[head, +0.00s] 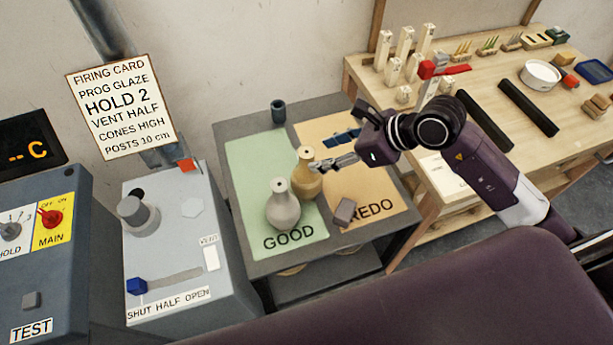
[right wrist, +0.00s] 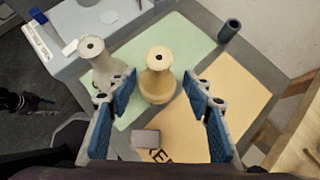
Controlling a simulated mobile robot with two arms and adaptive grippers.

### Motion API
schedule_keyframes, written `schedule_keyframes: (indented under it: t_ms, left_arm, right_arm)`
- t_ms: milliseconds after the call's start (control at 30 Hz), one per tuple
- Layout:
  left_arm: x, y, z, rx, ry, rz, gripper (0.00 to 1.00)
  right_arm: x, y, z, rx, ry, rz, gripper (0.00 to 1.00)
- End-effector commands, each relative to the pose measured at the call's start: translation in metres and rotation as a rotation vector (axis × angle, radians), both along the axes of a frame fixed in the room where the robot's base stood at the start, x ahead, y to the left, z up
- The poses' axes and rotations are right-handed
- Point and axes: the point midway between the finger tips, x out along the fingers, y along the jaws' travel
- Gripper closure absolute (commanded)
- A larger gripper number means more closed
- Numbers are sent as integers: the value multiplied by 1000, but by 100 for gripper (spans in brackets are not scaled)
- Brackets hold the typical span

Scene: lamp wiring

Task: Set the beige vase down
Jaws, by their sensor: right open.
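The beige vase (head: 307,178) stands upright on the table, at the right edge of the green GOOD mat (head: 248,160), by the border with the orange REDO mat (head: 375,185). In the right wrist view the beige vase (right wrist: 158,82) shows between my spread fingers, with gaps on both sides. My right gripper (head: 338,150) is open beside the vase's upper part, to its right in the head view. A grey vase (head: 283,210) stands upright on the green mat, close in front and to the left.
A dark cup (head: 278,111) stands at the back of the table. A small grey-brown block (head: 345,210) lies on the REDO mat's front left. The grey control box (head: 180,240) is left of the table; a wooden bench (head: 465,130) with several parts is right.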

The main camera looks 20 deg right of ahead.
Motion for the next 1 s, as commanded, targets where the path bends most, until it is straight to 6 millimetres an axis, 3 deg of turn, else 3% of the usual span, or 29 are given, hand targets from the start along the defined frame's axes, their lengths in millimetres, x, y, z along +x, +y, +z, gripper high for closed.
schedule_keyframes:
  t_ms: [367,533,767,1000]
  left_arm:
    - [-7,0,30,1,10,0,60]
    - [-6,0,33,1,10,1,60]
    - [-3,0,32,1,5,1,60]
    - [-2,0,32,1,3,1,60]
  right_arm:
    - [22,28,-25,8,2,1,54]
    - [30,35,-39,5,0,1,54]
    - [31,36,-42,4,-1,2,54]
    - [31,36,-42,4,-1,2,77]
